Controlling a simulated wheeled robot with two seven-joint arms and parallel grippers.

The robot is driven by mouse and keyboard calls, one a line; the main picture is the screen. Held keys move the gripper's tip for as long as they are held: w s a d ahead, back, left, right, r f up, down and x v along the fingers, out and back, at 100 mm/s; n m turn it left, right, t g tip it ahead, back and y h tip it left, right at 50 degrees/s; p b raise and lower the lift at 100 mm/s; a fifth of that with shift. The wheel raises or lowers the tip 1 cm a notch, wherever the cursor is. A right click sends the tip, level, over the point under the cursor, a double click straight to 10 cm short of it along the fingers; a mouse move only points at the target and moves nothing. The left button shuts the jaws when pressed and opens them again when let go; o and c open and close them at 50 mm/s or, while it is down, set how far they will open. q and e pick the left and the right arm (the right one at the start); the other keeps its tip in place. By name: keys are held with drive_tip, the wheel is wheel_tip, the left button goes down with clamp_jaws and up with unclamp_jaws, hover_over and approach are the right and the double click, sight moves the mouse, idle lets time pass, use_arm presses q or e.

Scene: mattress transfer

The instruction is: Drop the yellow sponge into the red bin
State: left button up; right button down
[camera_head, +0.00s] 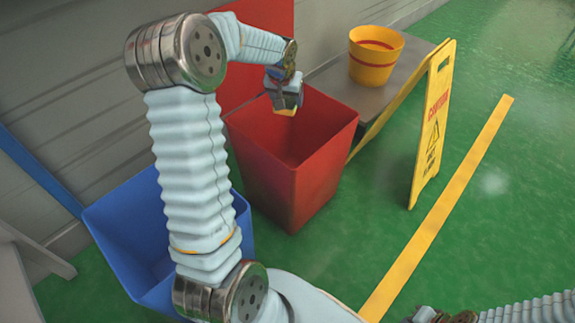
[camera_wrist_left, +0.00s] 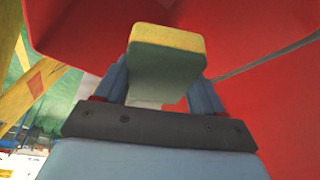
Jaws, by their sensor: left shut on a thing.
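My left gripper (camera_head: 286,97) is above the open top of the red bin (camera_head: 325,185), near its back edge. In the left wrist view its fingers (camera_wrist_left: 163,85) are shut on the yellow sponge (camera_wrist_left: 167,40), which has a pale grey-green side below its yellow face. In the head view only a small bit of the sponge (camera_head: 287,112) shows below the gripper. Red bin walls (camera_wrist_left: 265,100) fill much of the wrist view behind the sponge. The bin's floor is hidden. Part of my right arm shows at the bottom right of the head view; its fingers cannot be made out.
A blue bin (camera_head: 125,230) stands left of the red bin, partly behind my left arm. A yellow bucket (camera_head: 374,58) sits on a grey platform (camera_head: 335,82) to the right. A yellow caution sign (camera_head: 432,125) stands beside it. Green floor (camera_head: 500,190) is open at the right.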

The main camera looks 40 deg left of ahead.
use_arm(q)
drive_tip(key=o, duration=1.4)
drive_tip(key=shift+r, duration=0.15)
drive_tip(key=p+v, duration=0.1)
drive_tip(key=v, duration=1.2)
drive_tip(key=shift+s+r, duration=0.2)
drive_tip(key=shift+s, duration=0.05)
